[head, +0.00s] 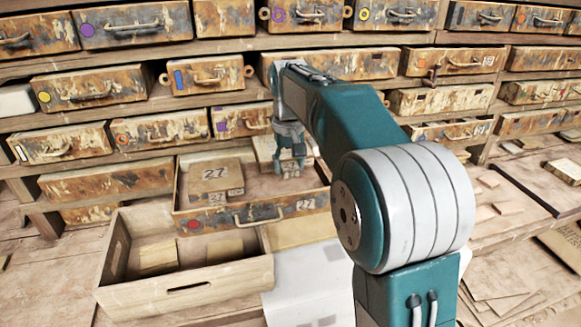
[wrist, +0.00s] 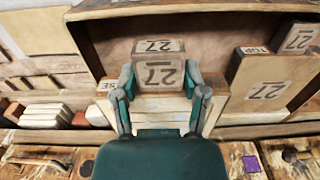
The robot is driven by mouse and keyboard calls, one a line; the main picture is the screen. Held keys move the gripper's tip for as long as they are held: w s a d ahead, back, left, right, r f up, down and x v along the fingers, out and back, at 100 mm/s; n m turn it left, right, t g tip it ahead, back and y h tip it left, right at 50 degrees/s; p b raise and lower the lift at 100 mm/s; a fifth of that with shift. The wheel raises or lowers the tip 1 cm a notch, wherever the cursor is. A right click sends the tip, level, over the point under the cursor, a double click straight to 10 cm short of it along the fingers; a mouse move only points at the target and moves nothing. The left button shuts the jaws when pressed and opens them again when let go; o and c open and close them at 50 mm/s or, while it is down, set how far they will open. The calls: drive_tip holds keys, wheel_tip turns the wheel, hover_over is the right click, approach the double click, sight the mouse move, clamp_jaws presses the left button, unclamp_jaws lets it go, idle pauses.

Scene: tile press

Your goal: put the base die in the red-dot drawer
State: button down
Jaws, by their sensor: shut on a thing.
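The red-dot drawer (head: 270,218) is pulled open in the head view, with its red dot at the left of its front. The top die (head: 208,178), marked 27, lies in its left part; it also shows in the wrist view (wrist: 262,85), marked TOP. My gripper (head: 292,158) is shut on the 27-marked block of the base die (wrist: 160,75), whose pale plate shows behind the fingers with the letters SE. In the head view the base die (head: 264,147) is at the drawer's back right, partly hidden by my gripper. I cannot tell whether it touches the drawer floor.
A wooden crate (head: 112,270) with two blocks stands in front of the drawer at left. Rows of closed rusty drawers with coloured marks, such as the yellow-dot one (head: 90,90), rise behind. White paper (head: 305,285) lies in front. Reddish tiles (head: 495,205) lie at right.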

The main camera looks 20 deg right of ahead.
drive_tip(key=shift+w+f, duration=0.1)
drive_tip(key=shift+w, duration=0.3)
drive_tip(key=shift+f, duration=2.75)
drive_tip(key=shift+c, duration=0.6)
unclamp_jaws()
drive_tip(key=shift+s, duration=0.1)
drive_tip(key=shift+o, duration=0.4)
drive_tip(key=shift+f, duration=0.1)
